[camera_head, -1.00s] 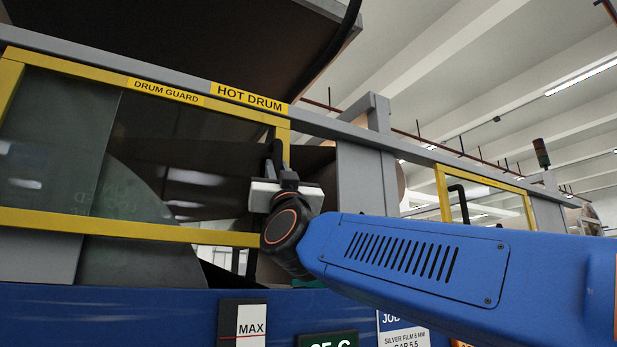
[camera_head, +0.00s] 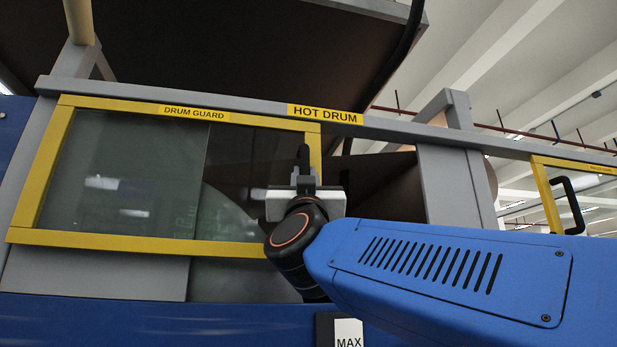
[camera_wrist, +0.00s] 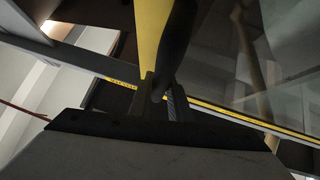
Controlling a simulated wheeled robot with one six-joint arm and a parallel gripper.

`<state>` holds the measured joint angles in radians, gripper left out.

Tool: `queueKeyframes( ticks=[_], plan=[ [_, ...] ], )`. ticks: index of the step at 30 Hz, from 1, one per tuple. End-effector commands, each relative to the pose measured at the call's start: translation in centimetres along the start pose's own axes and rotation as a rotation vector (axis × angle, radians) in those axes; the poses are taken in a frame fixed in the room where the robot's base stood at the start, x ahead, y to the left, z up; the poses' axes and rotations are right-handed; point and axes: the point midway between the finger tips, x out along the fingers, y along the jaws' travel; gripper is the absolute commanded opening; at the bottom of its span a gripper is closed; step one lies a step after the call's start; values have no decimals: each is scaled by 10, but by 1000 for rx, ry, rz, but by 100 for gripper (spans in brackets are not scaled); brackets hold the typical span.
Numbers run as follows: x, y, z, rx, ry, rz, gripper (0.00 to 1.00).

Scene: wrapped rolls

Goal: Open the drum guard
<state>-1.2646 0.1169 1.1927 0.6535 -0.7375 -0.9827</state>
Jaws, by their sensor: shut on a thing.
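The drum guard (camera_head: 35,180) is a yellow-framed clear sliding panel under the "DRUM GUARD" label (camera_head: 194,113). In the head view it stands left of the grey post, with an open gap between its right edge and that post. My gripper (camera_head: 304,172) is at the guard's right frame bar, shut on the black handle (camera_head: 304,156). The wrist view shows the black handle (camera_wrist: 178,45) between the fingers, close against the yellow bar (camera_wrist: 150,30). My blue arm and wrist hide the lower right corner of the guard.
A "HOT DRUM" label (camera_head: 325,114) is on the grey top rail. A grey post (camera_head: 450,185) stands right of the gap. Another yellow-framed guard with a black handle (camera_head: 571,205) is at far right. A dark panel (camera_head: 230,40) overhangs above.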

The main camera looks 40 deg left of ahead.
Motion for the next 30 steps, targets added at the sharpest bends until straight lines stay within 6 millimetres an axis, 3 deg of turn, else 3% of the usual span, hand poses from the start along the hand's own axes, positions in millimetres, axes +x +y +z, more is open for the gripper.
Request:
queueKeyframes(
  ticks=[3, 4, 6, 20, 30],
  plan=[
    [0, 0, 1, 0, -1, -1, 0],
    [0, 0, 0, 0, -1, -1, 19],
    [0, 0, 0, 0, 0, -1, 36],
    [-9, 0, 0, 1, -1, 0, 36],
    [-68, 0, 0, 1, -1, -1, 36]
  ],
)
